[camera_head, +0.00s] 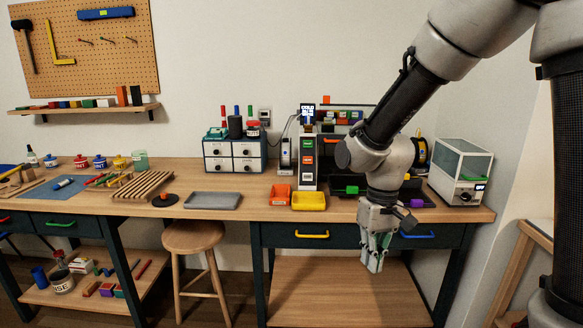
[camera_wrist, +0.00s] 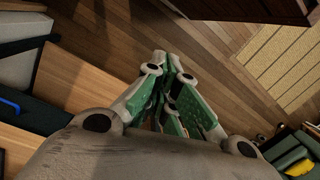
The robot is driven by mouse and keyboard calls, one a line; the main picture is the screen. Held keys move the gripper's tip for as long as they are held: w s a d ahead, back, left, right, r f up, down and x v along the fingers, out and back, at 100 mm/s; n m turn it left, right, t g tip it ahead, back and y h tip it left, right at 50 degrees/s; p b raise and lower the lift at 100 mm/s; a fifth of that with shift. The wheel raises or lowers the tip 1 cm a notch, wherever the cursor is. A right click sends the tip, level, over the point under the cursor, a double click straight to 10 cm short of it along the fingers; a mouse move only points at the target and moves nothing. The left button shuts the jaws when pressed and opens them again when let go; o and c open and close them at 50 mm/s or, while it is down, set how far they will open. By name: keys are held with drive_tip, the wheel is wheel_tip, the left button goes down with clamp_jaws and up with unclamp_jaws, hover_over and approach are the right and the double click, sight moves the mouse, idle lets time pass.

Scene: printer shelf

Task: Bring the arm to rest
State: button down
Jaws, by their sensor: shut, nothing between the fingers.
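My gripper (camera_head: 375,266) hangs pointing down in front of the workbench (camera_head: 470,213), at its right part. In the head view my arm comes in from the upper right and bends down to it. In the wrist view the green-padded fingers of my gripper (camera_wrist: 160,62) come together at the tips. The gripper is shut and empty. Below the fingers the wrist view shows wooden floor (camera_wrist: 115,50).
A drawer with a blue handle (camera_head: 417,235) lies behind my gripper. A yellow bin (camera_head: 309,201), an orange bin (camera_head: 280,194) and a white glass-topped machine (camera_head: 460,172) stand on the bench. A stool (camera_head: 193,238) stands left. The lower shelf (camera_head: 320,285) has bare room.

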drive_tip(key=s+d+r+m+t, duration=0.1)
drive_tip(key=s+d+r+t, duration=0.1)
drive_tip(key=s+d+r, duration=0.4)
drive_tip(key=s+d+r+m+t, duration=0.2)
drive_tip(key=s+d+r+t, duration=0.1)
drive_tip(key=s+d+r, duration=0.4)
drive_tip(key=d+r, duration=0.3)
drive_tip(key=d, duration=0.2)
drive_tip(key=shift+d+r+t+h, duration=0.2)
drive_tip(key=shift+r+t+h, duration=0.1)
drive_tip(key=shift+r, duration=0.1)
